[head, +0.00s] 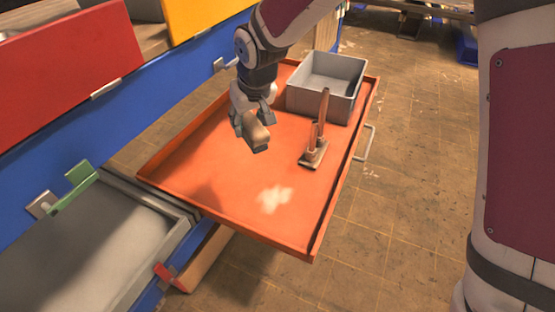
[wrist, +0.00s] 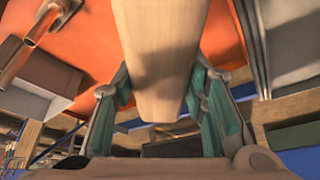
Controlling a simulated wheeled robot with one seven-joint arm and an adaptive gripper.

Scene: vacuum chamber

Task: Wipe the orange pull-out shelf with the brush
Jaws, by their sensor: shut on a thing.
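The orange pull-out shelf (head: 225,195) has low raised edges and is pulled out from the blue cabinet. A pale, irregular patch (head: 272,198) shows on its floor near the front. My gripper (head: 250,117) is shut on the brush (head: 258,139), whose tan wooden part sticks out of the jaws above the shelf's middle. The patch lies in front of the brush, apart from it in the head view. In the wrist view the brush's wooden part (wrist: 160,60) runs between the green finger pads. Bristles do not show clearly, and I cannot tell whether the brush touches the shelf.
A grey open bin (head: 325,88) stands at the shelf's back right corner. A small stand (head: 314,156) with upright copper-brown parts is right of the brush. A grey open drawer (head: 75,255) is at lower left. The shelf's front and left floor is clear of objects.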

